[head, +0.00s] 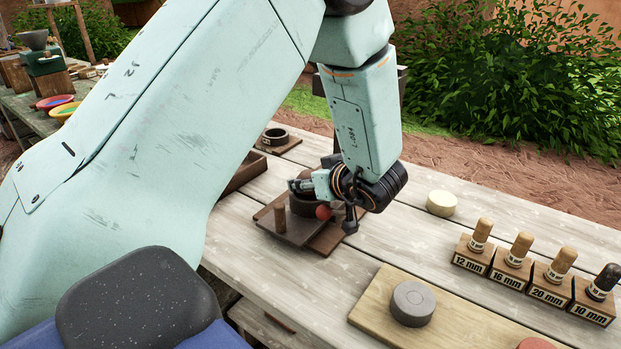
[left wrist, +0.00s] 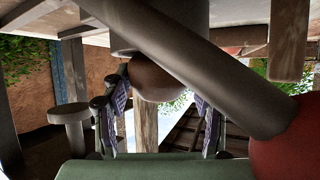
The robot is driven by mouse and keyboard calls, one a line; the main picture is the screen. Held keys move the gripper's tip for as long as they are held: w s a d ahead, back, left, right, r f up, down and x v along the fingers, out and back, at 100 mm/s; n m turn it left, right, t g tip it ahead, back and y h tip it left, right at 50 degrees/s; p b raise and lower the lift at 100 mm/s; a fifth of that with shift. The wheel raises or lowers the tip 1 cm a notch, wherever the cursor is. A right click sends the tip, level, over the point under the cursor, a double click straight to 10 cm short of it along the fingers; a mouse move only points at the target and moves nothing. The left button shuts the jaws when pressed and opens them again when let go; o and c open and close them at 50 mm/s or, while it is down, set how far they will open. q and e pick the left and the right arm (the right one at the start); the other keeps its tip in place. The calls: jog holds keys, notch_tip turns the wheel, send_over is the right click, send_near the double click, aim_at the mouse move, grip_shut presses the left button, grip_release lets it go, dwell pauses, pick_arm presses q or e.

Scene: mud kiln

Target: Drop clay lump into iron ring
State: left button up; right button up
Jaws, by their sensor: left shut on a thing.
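My left gripper (head: 306,186) reaches down over a wooden press-like stand (head: 293,228) in the head view. In the left wrist view its two padded fingers (left wrist: 160,98) are shut on a rounded brown clay lump (left wrist: 157,78). The lump is against or just at the mouth of a grey cylindrical iron ring (left wrist: 165,22), and I cannot tell how far it is inside. In the head view the ring (head: 303,206) shows as a dark round shape under the gripper, partly hidden, and the lump is not clear. My right gripper is not in view.
A lever bar (left wrist: 190,65) with a red knob (head: 323,212) lies close to the gripper. A dark round piece (head: 274,136) stands on a block behind. A pale disc (head: 441,203), labelled stamp holders (head: 484,262) and a board with a grey disc (head: 412,303) are to the right.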

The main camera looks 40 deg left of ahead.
pick_arm(q)
jog(key=shift+f, duration=0.25)
dwell(0.4)
jog(key=o, duration=1.4)
jog(key=v, duration=0.7)
jog(key=shift+d, duration=0.25)
jog(key=shift+s+r, duration=0.1)
